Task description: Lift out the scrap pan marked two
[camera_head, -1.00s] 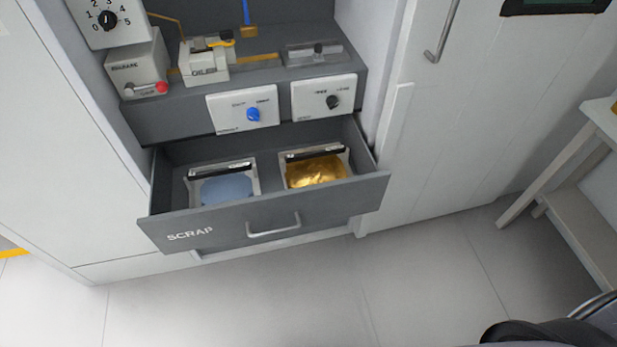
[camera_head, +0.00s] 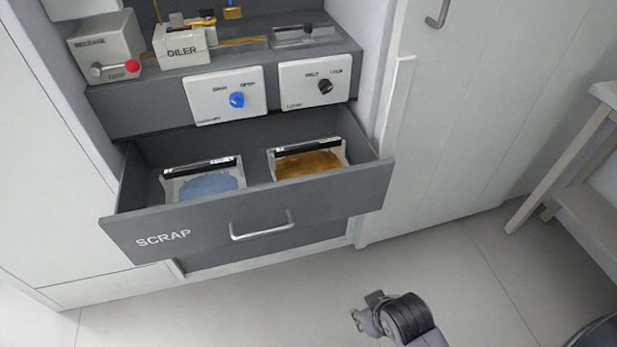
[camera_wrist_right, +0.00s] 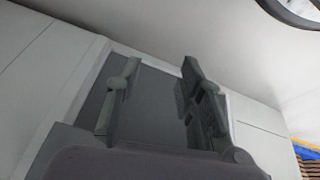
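The grey drawer marked SCRAP (camera_head: 350,199) is pulled open and holds two pans side by side. The left pan (camera_head: 169,190) is pale with blue material in it and a dark bar along its back. The right pan (camera_head: 342,161) is pale with gold material in it and a similar bar. I cannot read a number on either pan. My right gripper (camera_head: 366,309) is low in front of the drawer, apart from it. In the right wrist view its two fingers (camera_wrist_right: 155,100) stand apart with nothing between them. My left gripper is not in view.
Above the drawer is a shelf with an oiler (camera_head: 181,46), a grey box with a red knob (camera_head: 104,45), and panels with a blue knob (camera_head: 237,100) and a black knob (camera_head: 325,86). A pale stand (camera_head: 575,165) is at the right. The floor in front is clear.

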